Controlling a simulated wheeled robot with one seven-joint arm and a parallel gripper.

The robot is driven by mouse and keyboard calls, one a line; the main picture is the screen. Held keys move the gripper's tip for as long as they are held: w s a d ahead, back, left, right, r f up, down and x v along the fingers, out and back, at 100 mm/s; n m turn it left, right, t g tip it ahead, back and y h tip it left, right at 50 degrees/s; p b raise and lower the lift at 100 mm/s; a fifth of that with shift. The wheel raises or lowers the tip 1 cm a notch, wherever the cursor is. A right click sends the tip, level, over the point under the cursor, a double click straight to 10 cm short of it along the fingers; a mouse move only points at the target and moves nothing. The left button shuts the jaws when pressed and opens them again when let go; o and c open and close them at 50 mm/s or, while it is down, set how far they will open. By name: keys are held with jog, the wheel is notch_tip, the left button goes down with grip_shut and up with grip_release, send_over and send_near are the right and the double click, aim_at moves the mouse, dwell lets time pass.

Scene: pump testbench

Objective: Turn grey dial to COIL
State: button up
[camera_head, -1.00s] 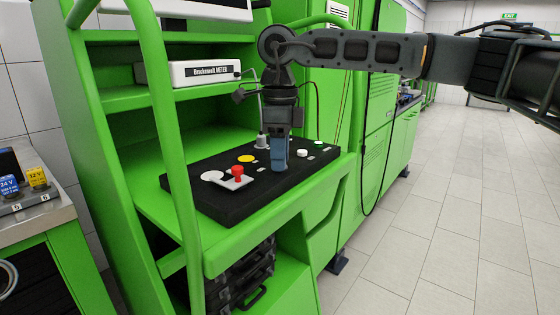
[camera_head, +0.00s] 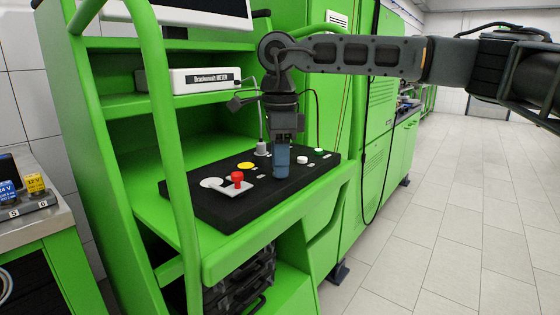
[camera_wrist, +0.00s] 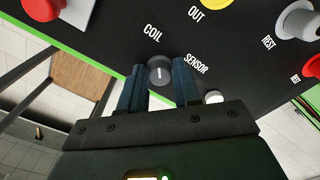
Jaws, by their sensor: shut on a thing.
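The grey dial (camera_wrist: 159,70) shows between my two blue fingers in the wrist view, with a short white mark on its face. The white word COIL (camera_wrist: 153,33) is printed above it, and SENSOR (camera_wrist: 196,65) to its right. The mark points roughly up, toward the COIL side. My gripper (camera_wrist: 160,80) is shut on the dial, one finger on each side. In the head view my gripper (camera_head: 281,174) points straight down onto the black control panel (camera_head: 232,214) and hides the dial.
Near the gripper on the panel are a red knob (camera_head: 237,177), a yellow button (camera_head: 245,165), a white button (camera_head: 302,159) and a grey connector (camera_head: 261,148). A white meter box (camera_head: 206,79) stands on the shelf behind. A green frame bar (camera_head: 168,130) rises at the left.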

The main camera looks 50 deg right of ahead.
jog(key=o, duration=1)
jog(key=shift+o, duration=0.2)
notch_tip(320, 180, up, 8)
jog(key=shift+f, duration=0.1)
